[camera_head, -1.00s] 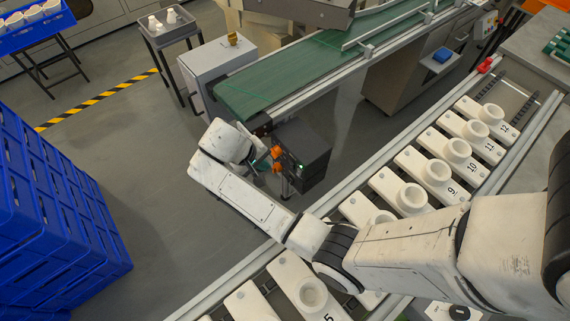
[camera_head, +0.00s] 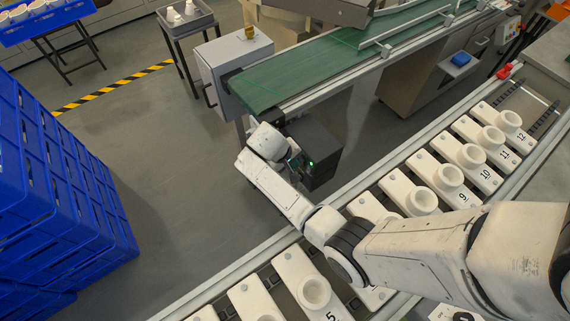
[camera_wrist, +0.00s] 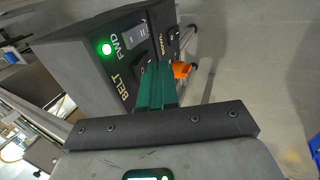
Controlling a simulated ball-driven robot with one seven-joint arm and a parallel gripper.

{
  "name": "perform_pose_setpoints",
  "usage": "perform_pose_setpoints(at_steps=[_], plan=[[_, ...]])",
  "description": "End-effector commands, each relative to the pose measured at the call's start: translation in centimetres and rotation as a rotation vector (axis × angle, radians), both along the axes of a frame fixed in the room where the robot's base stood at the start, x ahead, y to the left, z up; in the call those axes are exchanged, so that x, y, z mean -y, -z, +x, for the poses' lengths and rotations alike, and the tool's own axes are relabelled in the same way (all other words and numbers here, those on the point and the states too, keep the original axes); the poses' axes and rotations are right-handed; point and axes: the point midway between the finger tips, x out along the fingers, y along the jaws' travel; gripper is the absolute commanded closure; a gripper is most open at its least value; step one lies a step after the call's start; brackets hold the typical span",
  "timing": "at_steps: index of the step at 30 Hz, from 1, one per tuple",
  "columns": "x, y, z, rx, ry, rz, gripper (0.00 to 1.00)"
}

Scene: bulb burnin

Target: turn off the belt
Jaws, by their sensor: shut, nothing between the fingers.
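The belt control box (camera_head: 320,147) is dark and stands below the green belt's near end in the head view. In the wrist view the box (camera_wrist: 80,70) fills the upper left, with "BELT" and "FWD" lettering. A green lamp (camera_wrist: 106,49) is lit on it. A switch (camera_wrist: 137,37) sits beside the "FWD" label, and an orange knob (camera_wrist: 181,70) sticks out at the right. My gripper (camera_wrist: 156,72) has its green fingers together, in front of the panel between the "BELT" lettering and the orange knob. Contact cannot be told. The arm hides the knob in the head view.
The green conveyor belt (camera_head: 300,75) runs above the box. A grey cabinet (camera_head: 228,62) stands at its near end. A track with numbered white holders (camera_head: 436,180) lies under my arm. Blue crates (camera_head: 60,190) are stacked at left; open floor lies between.

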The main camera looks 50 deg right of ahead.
Motion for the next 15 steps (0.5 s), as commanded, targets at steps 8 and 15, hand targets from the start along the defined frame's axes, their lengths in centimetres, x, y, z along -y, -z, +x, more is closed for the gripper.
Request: perform_pose_setpoints(at_steps=[8, 15], plan=[[0.74, -0.1, -0.21, 0.0, -0.001, 0.0, 1.0], [0.84, -0.2, -0.24, 0.0, 0.0, 0.0, 1.0]])
